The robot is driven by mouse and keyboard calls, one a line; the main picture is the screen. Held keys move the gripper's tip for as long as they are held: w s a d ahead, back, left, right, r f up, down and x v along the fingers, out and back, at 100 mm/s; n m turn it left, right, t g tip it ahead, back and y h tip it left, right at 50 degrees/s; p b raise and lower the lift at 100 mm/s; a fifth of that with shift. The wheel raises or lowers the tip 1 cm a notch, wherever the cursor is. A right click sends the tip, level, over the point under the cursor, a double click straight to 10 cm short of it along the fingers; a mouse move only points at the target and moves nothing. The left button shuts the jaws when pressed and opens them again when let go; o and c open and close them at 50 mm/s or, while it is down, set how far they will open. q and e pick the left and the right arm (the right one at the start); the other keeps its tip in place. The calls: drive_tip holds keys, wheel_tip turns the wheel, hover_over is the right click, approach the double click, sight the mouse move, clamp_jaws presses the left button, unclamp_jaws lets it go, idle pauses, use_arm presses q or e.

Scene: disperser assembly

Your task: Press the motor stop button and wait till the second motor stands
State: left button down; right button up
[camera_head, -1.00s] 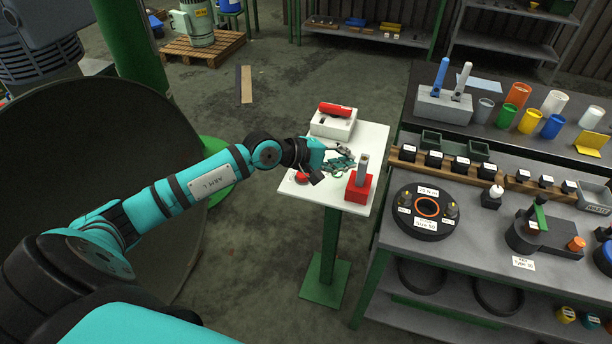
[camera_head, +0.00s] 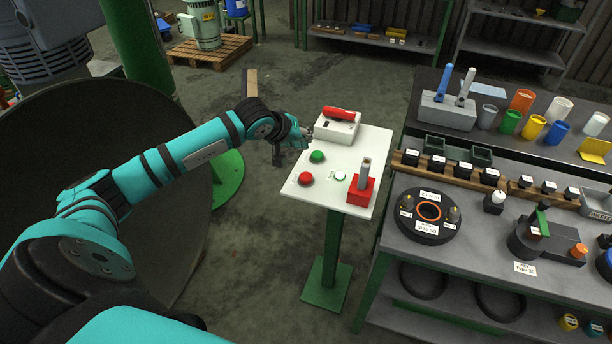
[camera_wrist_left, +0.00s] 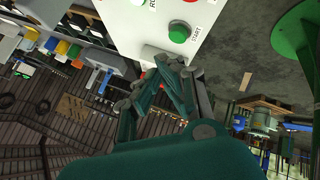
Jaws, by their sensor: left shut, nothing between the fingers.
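The button panel (camera_head: 325,200) is a white top on a green stand in the middle of the head view. It bears a red button (camera_head: 306,178), a green button (camera_head: 317,156) and a white button (camera_head: 340,175). My left gripper (camera_head: 308,132) is at the panel's far left edge, beyond the green button and apart from the red one. In the left wrist view its fingers (camera_wrist_left: 165,72) are shut and empty, and the green button (camera_wrist_left: 179,32) is labelled START. A grey-blue motor (camera_head: 48,60) is at the upper left; whether it turns cannot be told. My right gripper is not in view.
A white box with a red handle (camera_head: 341,114) stands at the panel's back. A red block with a grey lever (camera_head: 361,189) stands at its right. The workbench (camera_head: 480,255) with a round fixture is further right. A large dark vessel (camera_head: 85,180) fills the left.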

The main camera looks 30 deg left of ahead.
use_arm(q)
drive_tip(key=f, duration=0.2)
drive_tip(key=b, duration=0.4)
hover_over(304, 175)
wheel_tip(304, 175, down, 6)
drive_tip(key=shift+r, duration=0.1)
drive_tip(key=shift+a+f, duration=0.1)
drive_tip(key=shift+f, duration=0.35)
drive_tip(key=shift+r, duration=0.1)
idle(0.6)
drive_tip(key=shift+f+b, duration=0.45)
drive_tip(key=shift+b, duration=0.5)
